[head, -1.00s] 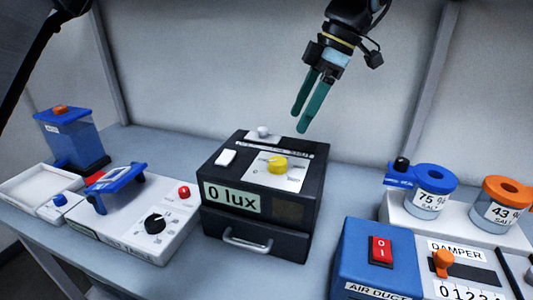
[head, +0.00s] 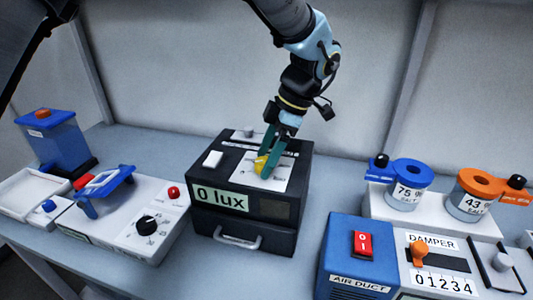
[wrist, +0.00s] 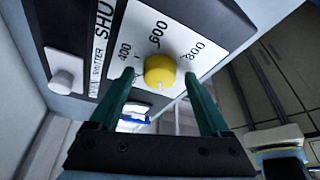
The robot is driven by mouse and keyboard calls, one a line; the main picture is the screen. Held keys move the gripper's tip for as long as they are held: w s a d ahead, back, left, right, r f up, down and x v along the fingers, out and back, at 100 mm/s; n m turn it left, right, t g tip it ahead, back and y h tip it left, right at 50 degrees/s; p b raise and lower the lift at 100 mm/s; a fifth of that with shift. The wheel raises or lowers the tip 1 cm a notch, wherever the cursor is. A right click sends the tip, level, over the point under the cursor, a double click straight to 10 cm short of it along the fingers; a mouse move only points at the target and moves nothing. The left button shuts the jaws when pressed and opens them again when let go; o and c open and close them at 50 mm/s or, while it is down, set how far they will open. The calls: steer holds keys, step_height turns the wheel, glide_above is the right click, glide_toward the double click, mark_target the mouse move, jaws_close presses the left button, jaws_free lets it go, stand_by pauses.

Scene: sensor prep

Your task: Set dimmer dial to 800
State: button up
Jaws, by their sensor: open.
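The yellow dimmer dial (head: 262,164) sits on a white scale plate (head: 280,178) on top of a black box (head: 205,169). The box's front display (head: 220,198) reads "0 lux". My gripper (head: 268,163) is open and lowered over the dial, with green fingers. In the wrist view the dial (wrist: 160,71) lies between the two fingertips (wrist: 158,72), one on each side; I cannot tell whether they touch it. The scale marks 400, 600 and 800 show around the dial, with 800 on the right. Which mark the dial points to is unclear.
A white button (head: 212,159) and a shutter knob (wrist: 66,83) are on the box top near the dial. A white panel with a black knob (head: 146,225) stands left. A blue air duct box (head: 358,262) and damper panel (head: 432,244) stand right.

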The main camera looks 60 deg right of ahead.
steer(key=shift+c, duration=0.4)
jaws_close()
steer(key=shift+b, duration=0.3)
